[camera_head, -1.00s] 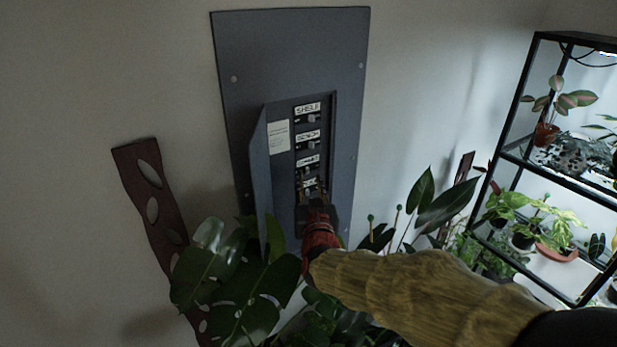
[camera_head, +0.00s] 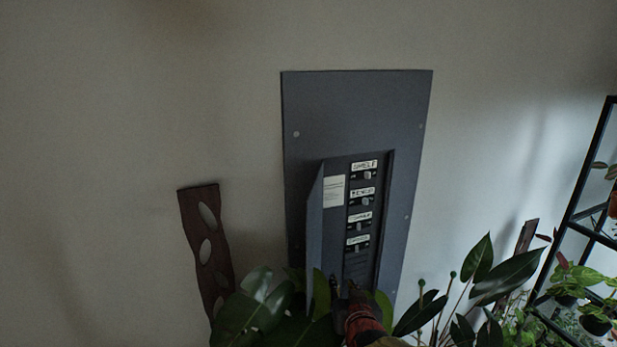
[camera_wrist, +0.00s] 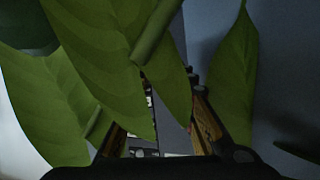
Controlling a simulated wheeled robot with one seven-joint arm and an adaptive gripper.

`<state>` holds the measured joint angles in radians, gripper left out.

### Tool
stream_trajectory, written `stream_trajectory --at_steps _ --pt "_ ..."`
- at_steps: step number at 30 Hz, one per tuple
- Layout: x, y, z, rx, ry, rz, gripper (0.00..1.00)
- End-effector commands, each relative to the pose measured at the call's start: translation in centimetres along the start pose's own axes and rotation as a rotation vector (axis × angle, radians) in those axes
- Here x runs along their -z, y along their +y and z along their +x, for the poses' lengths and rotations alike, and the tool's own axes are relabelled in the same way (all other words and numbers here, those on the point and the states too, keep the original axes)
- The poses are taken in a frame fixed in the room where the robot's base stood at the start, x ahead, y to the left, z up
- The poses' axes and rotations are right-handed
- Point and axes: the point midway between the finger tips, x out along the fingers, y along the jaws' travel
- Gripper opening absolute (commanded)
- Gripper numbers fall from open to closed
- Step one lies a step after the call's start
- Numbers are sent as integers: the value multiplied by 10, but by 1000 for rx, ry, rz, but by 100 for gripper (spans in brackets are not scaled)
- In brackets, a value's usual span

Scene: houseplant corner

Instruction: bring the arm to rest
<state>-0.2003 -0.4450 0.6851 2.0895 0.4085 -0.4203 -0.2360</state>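My gripper (camera_head: 346,288) is low in the head view, just below the row of labelled breaker switches (camera_head: 361,205). The grey breaker panel (camera_head: 355,110) is on the wall with its small door (camera_head: 315,240) swung open to the left. Large green leaves (camera_wrist: 110,50) cross close in front of the wrist camera and hide much of the left finger. Most of my arm is below the head view.
Broad plant leaves (camera_head: 250,310) stand around my gripper at the left, and more leaves (camera_head: 500,275) rise at the right. A dark wooden board with holes (camera_head: 207,245) leans on the wall at the left. A black plant shelf (camera_head: 577,215) stands at the right edge. The upper wall is bare.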

Motion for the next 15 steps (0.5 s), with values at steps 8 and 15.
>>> stream_trajectory --at_steps 8,15 --pt "-100 -17 -72 116 -445 -16 26" --pt "-161 12 -163 94 -732 -53 26"
